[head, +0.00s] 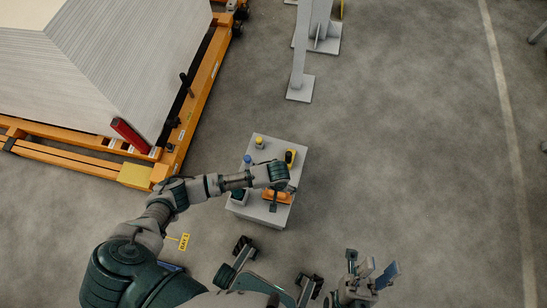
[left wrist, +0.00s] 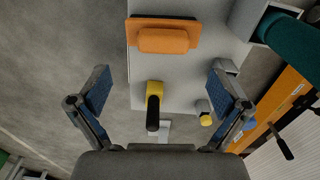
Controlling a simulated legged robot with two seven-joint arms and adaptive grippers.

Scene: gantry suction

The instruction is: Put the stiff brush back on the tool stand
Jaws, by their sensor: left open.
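The grey tool stand (head: 270,150) is in the middle of the head view. An orange block on a flat base (head: 283,197) lies on its near part; it also shows in the left wrist view (left wrist: 163,38). I cannot tell for sure whether it is the stiff brush. A yellow tool with a black end (left wrist: 154,105) is on the far part. My left gripper (left wrist: 160,72) is open and empty above the stand, with the fingers apart on either side and touching nothing visible. It partly hides the orange block in the head view. My right gripper (head: 372,270) is open and empty at bottom right.
A small yellow-topped item (head: 259,141), a blue item (head: 247,159) and a dark teal item (head: 238,198) are on the stand's left side. A large grey stack on an orange frame (head: 172,160) stands at left. A grey post (head: 299,88) stands behind.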

